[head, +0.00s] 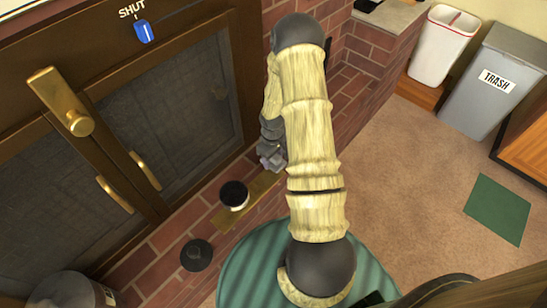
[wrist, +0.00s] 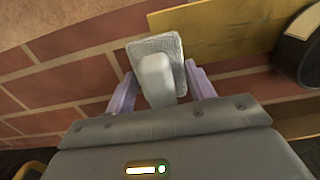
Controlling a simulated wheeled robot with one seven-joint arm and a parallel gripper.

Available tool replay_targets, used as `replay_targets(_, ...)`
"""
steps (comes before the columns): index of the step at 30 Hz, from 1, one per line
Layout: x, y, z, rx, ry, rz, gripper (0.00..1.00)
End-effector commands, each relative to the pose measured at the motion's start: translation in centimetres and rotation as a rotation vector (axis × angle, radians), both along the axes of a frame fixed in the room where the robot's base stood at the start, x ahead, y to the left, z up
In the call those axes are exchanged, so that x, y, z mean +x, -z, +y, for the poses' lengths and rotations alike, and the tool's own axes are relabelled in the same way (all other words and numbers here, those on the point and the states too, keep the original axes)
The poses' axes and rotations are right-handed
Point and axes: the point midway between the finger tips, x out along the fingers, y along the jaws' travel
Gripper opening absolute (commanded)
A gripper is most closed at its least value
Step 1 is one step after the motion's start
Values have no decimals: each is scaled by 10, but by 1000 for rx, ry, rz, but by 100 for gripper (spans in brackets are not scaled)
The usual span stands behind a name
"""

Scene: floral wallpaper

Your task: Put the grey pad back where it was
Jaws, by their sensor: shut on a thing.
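The grey pad (wrist: 170,47) is a small, rough, light-grey block with a smooth pale grip (wrist: 155,82) on its near side. In the wrist view my gripper (wrist: 160,90) has its two purple fingers on either side of this grip and is shut on it. The pad is in front of the red brick, close to the edge of a flat yellow strip (wrist: 215,32); I cannot tell whether it touches either. In the head view my gripper (head: 272,155) is beside the brick by the fireplace, partly hidden by my arm. I cannot make out the pad clearly there.
On the yellow strip (head: 262,187) stands a black-topped white round container (head: 233,196), also in the wrist view (wrist: 300,45). A dark round object (head: 197,255) lies on the brick. Fireplace doors with brass handles (head: 145,170) are at left. A green round surface (head: 250,270) lies below.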

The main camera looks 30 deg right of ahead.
Motion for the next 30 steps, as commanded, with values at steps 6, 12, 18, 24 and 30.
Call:
replay_targets(6, 0, 1, 0, 0, 0, 0, 74)
replay_targets(12, 0, 1, 0, 0, 0, 0, 76)
replay_targets(18, 0, -5, 0, 0, 0, -1, 76)
replay_targets(24, 1, -33, 0, 0, 2, -2, 76)
replay_targets(30, 1, -73, 0, 0, 3, -2, 76)
